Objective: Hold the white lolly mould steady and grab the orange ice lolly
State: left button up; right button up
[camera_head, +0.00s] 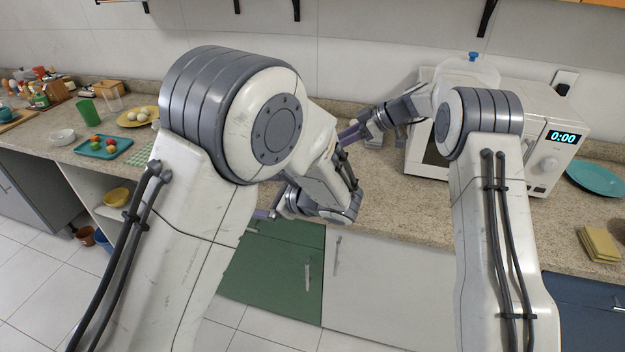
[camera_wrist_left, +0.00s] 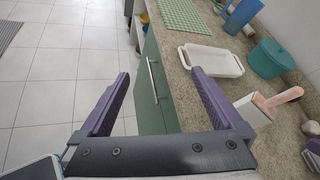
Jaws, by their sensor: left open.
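In the left wrist view a white block-like container (camera_wrist_left: 252,109), which looks like the lolly mould, stands on the counter just right of my left gripper (camera_wrist_left: 160,74). A pale orange piece (camera_wrist_left: 284,98), likely the ice lolly, shows at its top. My left gripper is open and empty, its purple fingers over the counter's front edge and the floor, apart from the mould. In the head view my left gripper (camera_head: 264,213) is low in front of the counter, partly hidden by my arm. My right gripper (camera_head: 350,134) is over the counter left of the microwave; its jaw opening is unclear.
In the head view a microwave (camera_head: 551,133) stands at right. Yellow sponges or cloths (camera_head: 598,244) lie at the right front.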

pick_arm(q)
jog(key=w+d+f+m+t+h, duration=0.1)
jog(key=w+d+f+m+t, duration=0.1)
jog(key=w+d+m+t, duration=0.1)
jog(key=w+d+f+m+t+h, duration=0.2)
jog(key=w+d+f+m+t, duration=0.1)
jog(key=w+d+m, duration=0.1)
jog(key=w+d+f+m+t+h, duration=0.2)
jog(key=w+d+f+m+t, duration=0.1)
jog(key=w+d+m, duration=0.1)
jog(key=shift+w+d+m, duration=0.3)
jog(key=shift+w+m, duration=0.1)
jog(key=shift+w, duration=0.5)
jog(key=shift+w+d+f+h, duration=0.1)
jog(key=shift+w+f+h, duration=0.1)
jog(key=shift+h, duration=0.1)
jog(key=x, duration=1)
jog(key=shift+r, duration=0.15)
